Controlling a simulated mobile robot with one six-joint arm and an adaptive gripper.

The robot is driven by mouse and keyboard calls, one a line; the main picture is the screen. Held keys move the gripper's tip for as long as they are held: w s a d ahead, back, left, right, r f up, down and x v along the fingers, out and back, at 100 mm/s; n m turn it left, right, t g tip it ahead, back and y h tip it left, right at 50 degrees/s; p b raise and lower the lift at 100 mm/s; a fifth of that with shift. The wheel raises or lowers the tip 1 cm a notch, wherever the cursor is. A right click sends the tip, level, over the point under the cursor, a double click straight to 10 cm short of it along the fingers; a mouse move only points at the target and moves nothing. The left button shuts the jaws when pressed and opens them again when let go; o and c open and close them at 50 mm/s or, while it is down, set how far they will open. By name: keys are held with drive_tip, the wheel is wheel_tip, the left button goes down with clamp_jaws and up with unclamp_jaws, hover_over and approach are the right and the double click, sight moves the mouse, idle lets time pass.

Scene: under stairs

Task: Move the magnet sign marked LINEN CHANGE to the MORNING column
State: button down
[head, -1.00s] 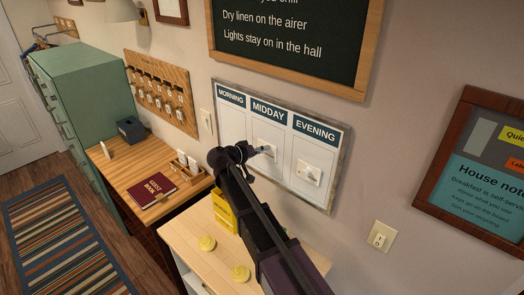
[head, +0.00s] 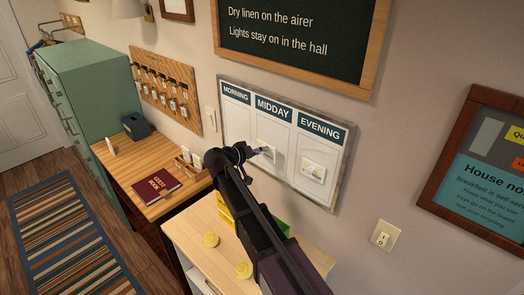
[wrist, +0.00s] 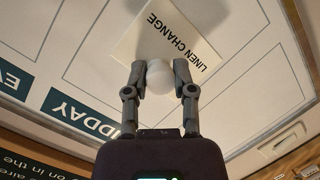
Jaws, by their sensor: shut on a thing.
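The LINEN CHANGE sign (wrist: 165,40) is a white plate with black lettering and a round white knob (wrist: 159,77). My gripper (wrist: 160,78) is shut on that knob in the wrist view. In the head view my gripper (head: 262,151) is at the MIDDAY column of the wall board (head: 237,125), with the sign partly hidden behind it. Whether the sign touches the board I cannot tell. The MORNING column is at the board's left and looks empty. Another white sign (head: 313,169) with a knob sits in the EVENING column.
A light switch (head: 211,118) is just left of the board, and another (head: 384,235) is lower right. A chalkboard (head: 290,60) hangs above. Below stand a pale cabinet (head: 190,231) with yellow things on it and a desk with a guest book (head: 156,187).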

drive_tip(key=shift+s+a, duration=0.55)
drive_tip(key=shift+s, duration=0.2)
drive_tip(key=c, duration=1.2)
unclamp_jaws()
clamp_jaws()
drive_tip(key=shift+f, duration=0.1)
wheel_tip(320, 180, down, 14)
drive_tip(key=b, duration=1.4)
drive_tip(key=shift+f+b, duration=0.25)
drive_tip(key=shift+b, duration=0.15)
